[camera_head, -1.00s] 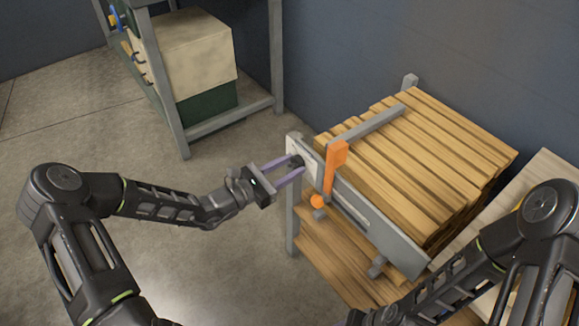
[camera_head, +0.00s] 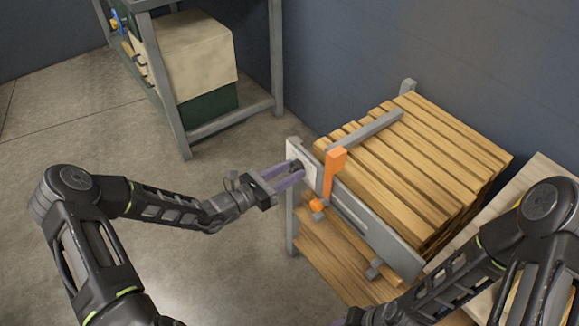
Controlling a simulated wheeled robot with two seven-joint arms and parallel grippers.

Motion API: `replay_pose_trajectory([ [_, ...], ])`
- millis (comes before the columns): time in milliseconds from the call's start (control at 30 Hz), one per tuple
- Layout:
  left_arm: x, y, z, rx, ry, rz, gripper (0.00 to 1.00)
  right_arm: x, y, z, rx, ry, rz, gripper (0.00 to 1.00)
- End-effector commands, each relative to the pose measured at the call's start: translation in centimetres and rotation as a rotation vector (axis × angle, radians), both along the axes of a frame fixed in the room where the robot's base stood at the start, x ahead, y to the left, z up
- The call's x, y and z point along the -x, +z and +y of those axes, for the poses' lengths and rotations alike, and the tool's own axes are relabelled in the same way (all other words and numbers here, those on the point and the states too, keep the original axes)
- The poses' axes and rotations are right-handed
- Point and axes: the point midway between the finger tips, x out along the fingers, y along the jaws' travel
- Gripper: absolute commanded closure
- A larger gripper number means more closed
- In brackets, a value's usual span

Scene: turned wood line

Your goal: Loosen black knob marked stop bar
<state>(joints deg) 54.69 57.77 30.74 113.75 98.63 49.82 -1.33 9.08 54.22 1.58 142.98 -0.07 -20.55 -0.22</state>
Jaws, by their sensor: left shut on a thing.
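The black knob (camera_head: 296,165) sits at the left end of the grey front rail, against a pale plate (camera_head: 310,172). It is small and mostly hidden by the fingers, and no marking on it can be read. My left gripper (camera_head: 293,173) comes in from the left and is shut on the knob, one purple finger on each side. An orange upright piece (camera_head: 334,172) stands on the rail just right of the plate, with an orange knob (camera_head: 317,205) below it.
Stacked wooden boards (camera_head: 420,160) lie behind the grey rail (camera_head: 375,230), with more boards (camera_head: 330,250) on a lower level. A grey frame (camera_head: 277,60) holding a beige and green box (camera_head: 195,60) stands at the back left. The floor at left is clear.

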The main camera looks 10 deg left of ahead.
Motion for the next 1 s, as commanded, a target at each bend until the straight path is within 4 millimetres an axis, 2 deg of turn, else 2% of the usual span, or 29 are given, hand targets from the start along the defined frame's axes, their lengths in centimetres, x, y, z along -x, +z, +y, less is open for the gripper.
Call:
replay_pose_trajectory([
  [33,0.0,0.4,0.0,0.028,0.000,0.026,1.00,0.0,1.0,0.0,0.000,0.000,0.000,0.64],
  [400,0.0,0.3,-0.1,0.293,0.000,0.246,1.00,0.0,4.1,0.0,0.000,0.000,0.000,0.64],
  [1000,0.0,0.2,0.0,0.732,0.001,0.607,1.00,0.0,6.8,0.0,0.000,-0.001,0.000,0.64],
])
